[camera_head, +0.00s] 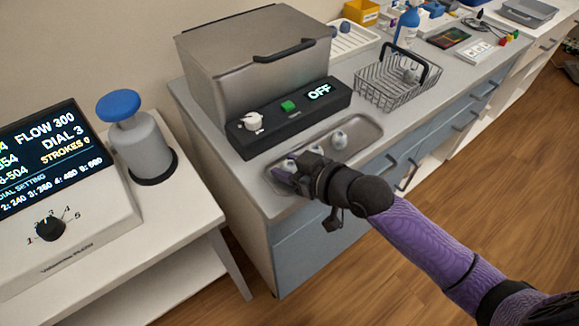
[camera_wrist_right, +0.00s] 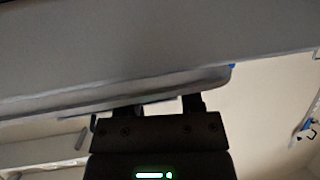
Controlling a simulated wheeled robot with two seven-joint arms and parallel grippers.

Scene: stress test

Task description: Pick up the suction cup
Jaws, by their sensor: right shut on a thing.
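A shallow metal tray (camera_head: 366,126) on the counter holds small grey suction cups. One suction cup (camera_head: 339,139) stands near the tray's middle, and another (camera_head: 318,150) is beside it. A third grey suction cup (camera_head: 290,163) is at the tray's left end, at my right gripper's fingertips. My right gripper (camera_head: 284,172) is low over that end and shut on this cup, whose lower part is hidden. In the right wrist view the fingers (camera_wrist_right: 152,103) reach up to the tray's grey edge (camera_wrist_right: 200,80); the cup is not clear there. My left gripper is not in view.
A steel box machine (camera_head: 250,65) with a black panel reading OFF (camera_head: 318,92) stands behind the tray. A wire basket (camera_head: 385,92) is to the right. A blue-topped pump bottle (camera_head: 140,140) and a flow display unit (camera_head: 60,200) stand on the left table.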

